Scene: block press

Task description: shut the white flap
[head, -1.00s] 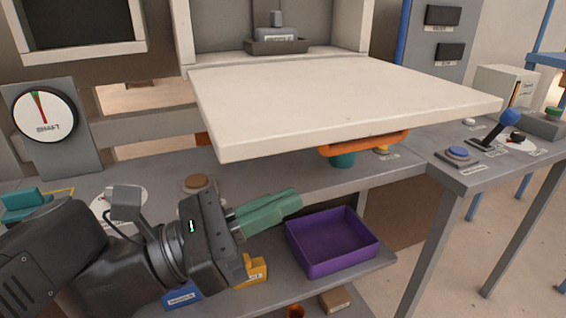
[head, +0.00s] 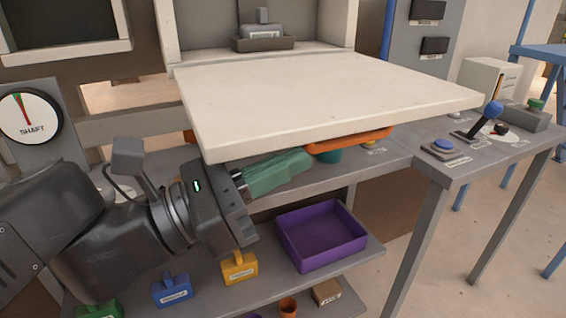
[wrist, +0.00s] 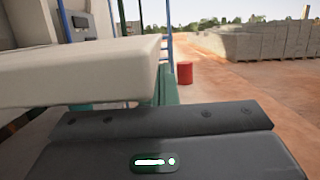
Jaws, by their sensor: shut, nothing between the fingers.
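The white flap (head: 320,100) hangs open, sticking out nearly level from the front of the press box. An orange handle (head: 350,143) shows under its front edge. My gripper (head: 300,160) has green fingers that are shut and empty. It is below the flap's front edge at the left, its fingertips close to the left end of the orange handle. I cannot tell whether it touches the flap or the handle. In the wrist view the flap (wrist: 80,72) fills the left side, and the green fingers (wrist: 158,88) show beside its edge.
A purple tray (head: 322,238) is on the lower shelf, near a yellow block (head: 239,268) and a blue block (head: 171,291). A blue-knobbed lever (head: 490,112) and a blue button (head: 443,146) are on the right-hand bench. A shaft gauge (head: 29,115) is at the left.

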